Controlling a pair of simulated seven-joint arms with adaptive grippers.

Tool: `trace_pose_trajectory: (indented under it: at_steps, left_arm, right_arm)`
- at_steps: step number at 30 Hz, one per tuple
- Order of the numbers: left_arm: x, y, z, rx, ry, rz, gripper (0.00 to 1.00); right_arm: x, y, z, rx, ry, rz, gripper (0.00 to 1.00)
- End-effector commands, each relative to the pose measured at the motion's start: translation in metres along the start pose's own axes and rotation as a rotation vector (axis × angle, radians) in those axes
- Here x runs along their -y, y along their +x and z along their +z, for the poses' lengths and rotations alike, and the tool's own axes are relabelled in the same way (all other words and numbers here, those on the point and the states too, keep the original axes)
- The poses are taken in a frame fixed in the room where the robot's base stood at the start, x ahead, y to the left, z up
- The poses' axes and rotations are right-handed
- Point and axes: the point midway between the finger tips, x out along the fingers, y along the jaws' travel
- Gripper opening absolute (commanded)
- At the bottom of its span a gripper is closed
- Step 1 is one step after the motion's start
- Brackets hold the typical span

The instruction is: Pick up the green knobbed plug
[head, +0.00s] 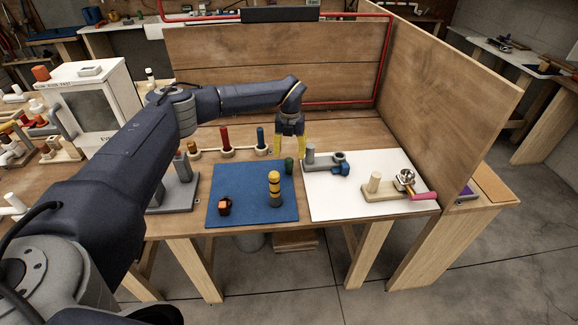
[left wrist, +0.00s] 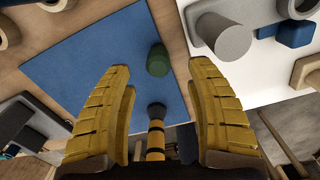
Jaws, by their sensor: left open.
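The green knobbed plug (head: 288,165) stands near the far right corner of the blue mat (head: 233,205). In the left wrist view the plug (left wrist: 157,60) shows between and just beyond my fingertips. My left gripper (head: 290,147) points down above the plug, with its yellow fingers spread wide and nothing between them. In the left wrist view the open fingers (left wrist: 160,85) flank the plug, apart from it. My right gripper is in neither view.
A yellow-and-black banded post (head: 274,188) stands close in front of the plug. An orange-brown piece (head: 224,204) sits on the mat's left. A grey fitting (head: 322,160) stands to the right on the white board (head: 335,205). Pegs in a wooden rack (head: 225,150) stand behind.

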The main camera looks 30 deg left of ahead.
Motion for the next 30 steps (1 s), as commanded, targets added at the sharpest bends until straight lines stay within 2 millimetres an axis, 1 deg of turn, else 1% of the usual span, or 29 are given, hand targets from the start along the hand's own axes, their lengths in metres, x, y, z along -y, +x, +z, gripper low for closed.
trace_pose_trajectory:
  at_steps: [4,7,15,18,26,30]
  left_arm:
    - [0.000,0.004,0.000,0.000,0.000,0.000,0.56]
    - [-0.001,0.011,-0.001,-0.001,-0.001,0.000,0.56]
    - [-0.002,0.044,-0.003,-0.003,-0.001,0.000,0.56]
    - [-0.002,0.051,-0.002,-0.001,0.000,-0.001,0.56]
    - [-0.003,0.052,-0.002,0.000,0.000,-0.001,0.57]
    - [-0.003,0.052,-0.002,0.000,0.000,0.000,0.41]
  right_arm:
    - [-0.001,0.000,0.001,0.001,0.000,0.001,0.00]
    - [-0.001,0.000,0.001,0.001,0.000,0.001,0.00]
    - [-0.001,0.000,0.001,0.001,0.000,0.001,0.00]
    - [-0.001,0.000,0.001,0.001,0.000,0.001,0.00]
    - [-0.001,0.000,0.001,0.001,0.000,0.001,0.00]
    - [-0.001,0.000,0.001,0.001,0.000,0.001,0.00]
